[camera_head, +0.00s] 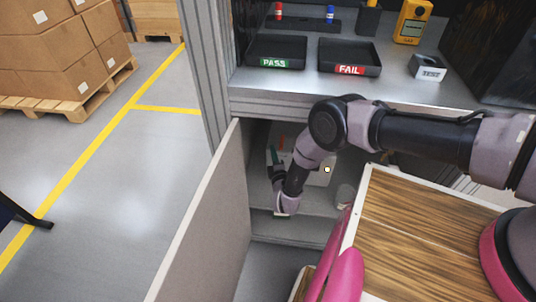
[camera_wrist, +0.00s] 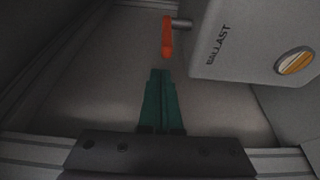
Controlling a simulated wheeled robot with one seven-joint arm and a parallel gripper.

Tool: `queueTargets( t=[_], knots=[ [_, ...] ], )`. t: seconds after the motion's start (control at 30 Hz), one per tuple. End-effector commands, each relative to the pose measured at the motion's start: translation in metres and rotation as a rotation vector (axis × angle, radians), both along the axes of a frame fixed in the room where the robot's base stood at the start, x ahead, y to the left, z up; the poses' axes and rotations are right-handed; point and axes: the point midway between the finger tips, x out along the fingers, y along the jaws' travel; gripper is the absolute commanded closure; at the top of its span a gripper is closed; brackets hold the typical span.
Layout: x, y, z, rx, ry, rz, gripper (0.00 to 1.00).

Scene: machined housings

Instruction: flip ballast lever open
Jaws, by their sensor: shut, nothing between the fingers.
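The ballast box (camera_wrist: 240,40) is a pale grey housing marked BALLAST, at the upper right of the wrist view. Its orange lever (camera_wrist: 167,37) hangs upright beside the box's left face, on a short metal shaft. My gripper (camera_wrist: 160,73) has green fingers, shut together and empty. The fingertips point at the lever's lower end from just below it in the wrist view; a small gap shows between them. In the head view the box (camera_head: 320,176) is inside the open lower cabinet, partly hidden by my arm. The lever (camera_head: 281,143) is tiny there.
The cabinet door (camera_head: 205,225) stands open at left. A pale cylinder (camera_head: 345,194) is right of my arm. PASS (camera_head: 275,38) and FAIL (camera_head: 350,45) trays lie on the bench above. Cabinet walls are close.

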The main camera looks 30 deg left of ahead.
Motion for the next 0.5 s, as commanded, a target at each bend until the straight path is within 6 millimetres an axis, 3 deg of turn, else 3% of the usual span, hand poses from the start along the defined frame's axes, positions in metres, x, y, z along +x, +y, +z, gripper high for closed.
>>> queueTargets(
  t=[0.2, 0.5],
  knots=[
    [0.0033, -0.0117, 0.0000, 0.000, 0.000, 0.000, 1.00],
    [0.0033, -0.0123, 0.0002, 0.001, 0.000, 0.001, 1.00]
  ],
)
